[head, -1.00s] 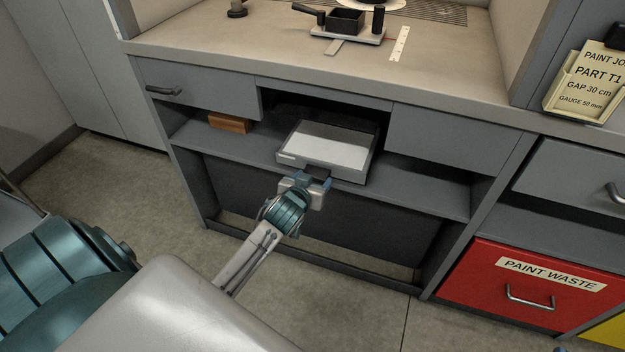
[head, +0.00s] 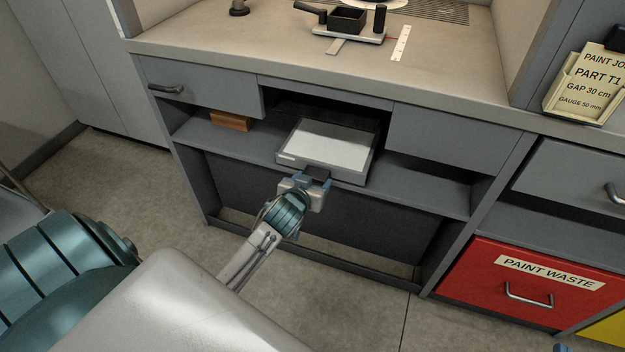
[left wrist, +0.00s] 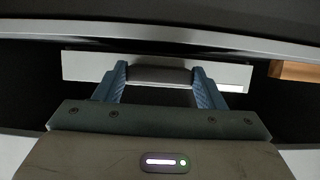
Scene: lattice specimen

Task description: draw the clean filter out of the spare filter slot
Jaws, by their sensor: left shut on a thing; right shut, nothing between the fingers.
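The clean filter is a flat grey-framed block with a white top (head: 328,143). It lies in the opening under the counter, with its front end at the shelf's front edge. My left gripper (head: 313,177) is at its front and is shut on its dark handle. In the left wrist view both blue fingers (left wrist: 160,78) flank this handle, against the pale filter front (left wrist: 85,66). The slot's inside behind the filter is dark and hidden. A small blue-grey bit at the bottom right edge appears to be my right gripper (head: 567,347), mostly out of frame.
An orange-brown block (head: 231,121) lies on the shelf left of the filter and shows at the right in the left wrist view (left wrist: 293,71). Closed drawer fronts (head: 440,138) flank the opening. A red paint waste drawer (head: 515,285) is at lower right. Floor in front is clear.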

